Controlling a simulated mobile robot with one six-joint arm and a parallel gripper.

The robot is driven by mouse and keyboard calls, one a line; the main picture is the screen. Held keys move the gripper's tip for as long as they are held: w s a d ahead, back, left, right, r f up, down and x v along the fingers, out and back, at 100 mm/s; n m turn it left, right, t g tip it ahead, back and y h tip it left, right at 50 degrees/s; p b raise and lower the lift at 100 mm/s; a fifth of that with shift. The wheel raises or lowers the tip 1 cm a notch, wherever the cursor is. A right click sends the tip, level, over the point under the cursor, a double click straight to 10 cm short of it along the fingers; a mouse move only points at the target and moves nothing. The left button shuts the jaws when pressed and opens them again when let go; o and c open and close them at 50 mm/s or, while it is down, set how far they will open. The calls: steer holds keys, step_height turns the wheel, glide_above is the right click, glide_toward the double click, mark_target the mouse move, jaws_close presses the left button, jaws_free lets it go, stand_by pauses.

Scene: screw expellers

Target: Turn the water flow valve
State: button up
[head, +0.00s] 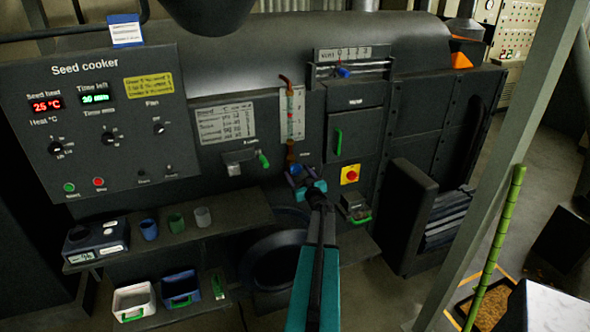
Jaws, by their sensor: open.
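My gripper (305,183) is at the end of my teal and black arm, in front of the dark machine and just below a brass fitting (291,150). Its jaws are open. The fitting is at the foot of an upright sight tube (291,112) with a red-brown lever (286,82) at its top. I cannot tell for sure which part is the water flow valve; the area right at the jaws is small and partly hidden by the gripper. Whether the jaws touch anything is unclear.
Left stands the Seed cooker panel (110,110). A green-handled lever (262,160) is left of the gripper, a red button on yellow (350,174) to its right. A shelf (225,226) holds several cups. A grey post (505,160) crosses the right side.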

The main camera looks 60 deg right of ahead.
mark_target(296, 171)
steer(key=shift+p+x, duration=0.4)
steer(key=shift+x, duration=1.2)
steer(key=shift+c, duration=0.3)
steer(key=c, duration=1)
